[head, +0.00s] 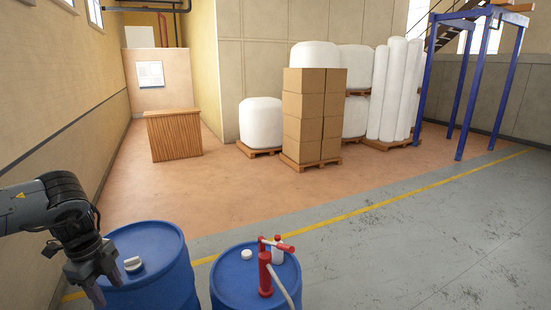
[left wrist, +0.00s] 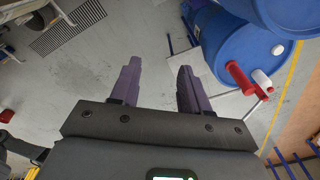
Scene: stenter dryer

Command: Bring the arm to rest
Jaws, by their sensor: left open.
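My left arm (head: 62,208) comes in from the left edge of the head view, bent downward. Its gripper (head: 108,290) hangs at the left side of the left blue drum, partly cut off by the lower edge. In the left wrist view the two purple fingers (left wrist: 157,85) stand apart with nothing between them, over grey floor. My right arm and gripper are not in view.
The left blue drum (head: 160,262) has a white cap (head: 133,264) on top. The right blue drum (head: 235,285) carries a red hand pump (head: 265,272). Wrapped rolls and stacked cartons (head: 304,130) stand far back. Floor between is clear.

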